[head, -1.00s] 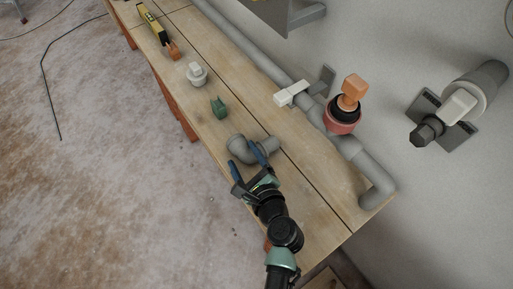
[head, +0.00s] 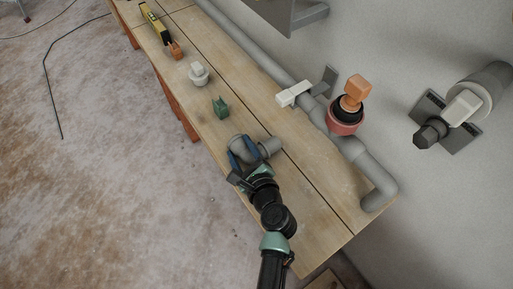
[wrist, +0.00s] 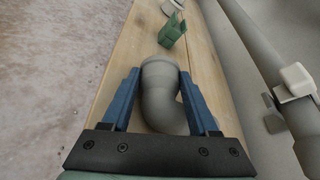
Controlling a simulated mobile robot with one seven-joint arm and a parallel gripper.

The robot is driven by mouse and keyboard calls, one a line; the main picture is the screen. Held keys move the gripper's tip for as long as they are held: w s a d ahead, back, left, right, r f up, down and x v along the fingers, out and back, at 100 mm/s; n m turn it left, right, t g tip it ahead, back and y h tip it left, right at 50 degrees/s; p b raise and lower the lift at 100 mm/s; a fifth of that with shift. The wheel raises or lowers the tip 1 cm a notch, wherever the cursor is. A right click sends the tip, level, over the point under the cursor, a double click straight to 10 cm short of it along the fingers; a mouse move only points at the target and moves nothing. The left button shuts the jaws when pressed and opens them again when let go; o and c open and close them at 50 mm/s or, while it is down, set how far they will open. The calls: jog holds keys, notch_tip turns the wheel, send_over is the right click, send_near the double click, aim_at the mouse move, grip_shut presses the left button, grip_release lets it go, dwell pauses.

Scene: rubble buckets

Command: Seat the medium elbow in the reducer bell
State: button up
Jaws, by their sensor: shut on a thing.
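A grey pipe elbow (head: 268,147) lies on the workbench near its front edge; it also shows in the wrist view (wrist: 160,104). My gripper (head: 243,152) has its blue fingers on either side of the elbow. In the wrist view my gripper (wrist: 160,82) is shut on the elbow, which curves between the fingers with one round end facing away from me. I cannot tell whether the elbow touches the bench. No part is clearly identifiable as the reducer bell; a red cup (head: 343,122) with a black ring and orange block sits on the pipe at the right.
A green clip-like piece (head: 220,107) and a white fitting (head: 198,74) stand farther up the bench (head: 300,195). A yellow level (head: 154,26) lies beyond. A long grey pipe (head: 250,56) with a white-handled valve (head: 293,94) runs along the wall. The bench's right end is clear.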

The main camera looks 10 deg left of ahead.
jog(key=shift+r, duration=0.1)
jog(key=shift+r+p, duration=0.35)
jog(key=shift+r, duration=0.2)
notch_tip(320, 180, up, 3)
jog(key=shift+f+p, duration=0.1)
jog(key=shift+p, duration=0.6)
jog(key=shift+s+d+f+b, duration=0.15)
jog(key=shift+s+b, duration=0.2)
jog(key=shift+s, duration=4.15)
jog(key=shift+s+d+f+b, duration=0.15)
jog(key=shift+s+b, duration=0.2)
jog(key=shift+s, duration=4.15)
jog(key=shift+a, duration=0.1)
jog(key=o, duration=0.9)
jog(key=shift+c, duration=0.2)
jog(key=c, duration=0.9)
